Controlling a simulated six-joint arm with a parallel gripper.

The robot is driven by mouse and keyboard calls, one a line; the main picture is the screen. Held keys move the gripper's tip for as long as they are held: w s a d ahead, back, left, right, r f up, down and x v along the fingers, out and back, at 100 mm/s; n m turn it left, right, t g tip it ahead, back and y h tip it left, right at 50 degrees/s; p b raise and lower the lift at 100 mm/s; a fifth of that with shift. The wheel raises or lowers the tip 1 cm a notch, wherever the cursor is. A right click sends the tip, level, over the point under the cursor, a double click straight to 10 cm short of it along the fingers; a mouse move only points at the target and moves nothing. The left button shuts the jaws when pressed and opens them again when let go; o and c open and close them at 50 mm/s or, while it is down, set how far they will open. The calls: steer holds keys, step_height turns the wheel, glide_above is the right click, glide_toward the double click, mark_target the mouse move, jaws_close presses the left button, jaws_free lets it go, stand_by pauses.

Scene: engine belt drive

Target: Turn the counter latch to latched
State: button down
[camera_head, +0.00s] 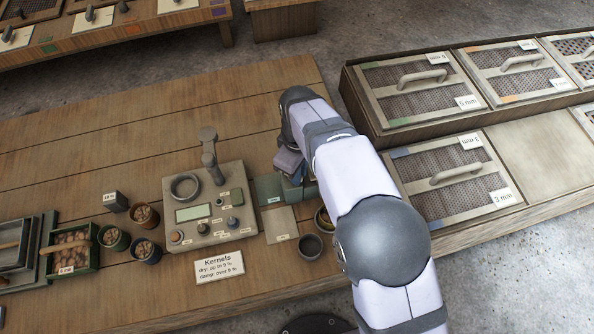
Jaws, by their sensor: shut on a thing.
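My gripper (292,172) points down beside the right end of the grey meter (212,208), over a small grey-green block (268,188). My own arm covers much of it from the right. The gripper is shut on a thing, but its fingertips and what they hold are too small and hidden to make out. I cannot make out the counter latch for certain, nor its position. The meter has a display, a round ring, knobs and an upright grey arm at its back.
A pale plate (281,225) and a dark cup (311,246) lie near the gripper. Small pots (146,249) and a green crate (72,266) stand at left. Framed sieves (455,180) fill the right. The bench (150,120) behind the meter is clear.

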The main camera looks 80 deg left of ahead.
steer(key=n, duration=0.2)
steer(key=a+n, duration=0.1)
steer(key=n, duration=0.1)
steer(key=shift+w+r+n, duration=0.1)
steer(key=shift+w+n, duration=0.1)
steer(key=shift+n, duration=0.1)
steer(key=shift+a+n+p, duration=0.15)
steer(key=shift+a+n, duration=0.05)
steer(key=shift+n, duration=0.95)
steer(key=shift+a+n+p, duration=0.15)
steer(key=shift+n, duration=1)
steer(key=c, duration=1.7)
jaws_free()
steer(key=shift+c, duration=0.2)
step_height(320, 180, up, 7)
steer(key=b, duration=0.2)
steer(key=shift+r, duration=0.15)
